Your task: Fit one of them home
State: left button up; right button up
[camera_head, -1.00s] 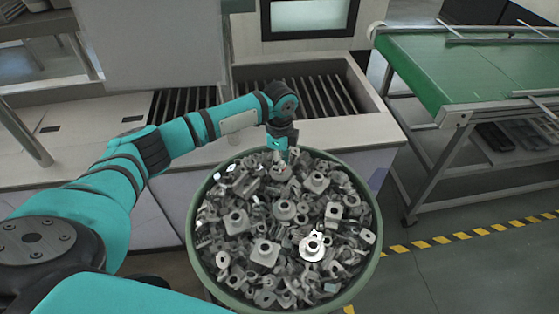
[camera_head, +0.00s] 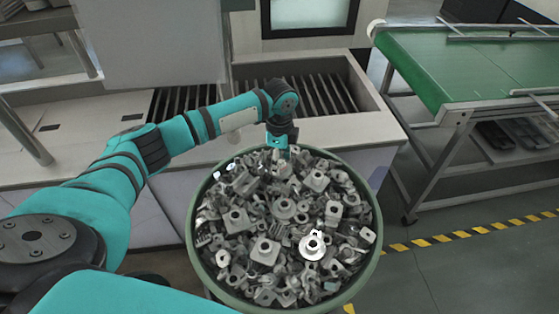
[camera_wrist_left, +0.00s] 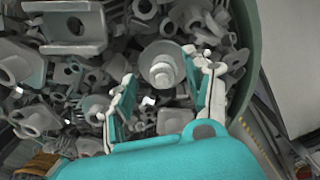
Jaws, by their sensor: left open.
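A round green bin (camera_head: 374,240) is heaped with loose grey metal parts, among them flanged bosses, square-plate pieces and rings. A bright round flanged part (camera_head: 312,245) lies near the front right of the heap. My left gripper (camera_head: 281,153) points down into the far side of the heap, its fingertips hard to make out from the head. In the left wrist view the left gripper (camera_wrist_left: 167,78) is open, its fingers on either side of a round flanged part with a stepped boss (camera_wrist_left: 159,69). I cannot tell whether they touch it. My right gripper is out of view.
Behind the bin is a pale counter (camera_head: 350,128) with a slatted recessed basin (camera_head: 316,97). A green-topped conveyor table (camera_head: 470,65) stands at the right. Yellow-black floor tape (camera_head: 440,239) runs beside open floor. The bin's rim (camera_wrist_left: 246,60) is close to the gripper.

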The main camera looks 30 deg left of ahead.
pick_arm(q)
notch_tip(320, 180, up, 12)
jog(key=shift+f, duration=0.25)
dwell(0.6)
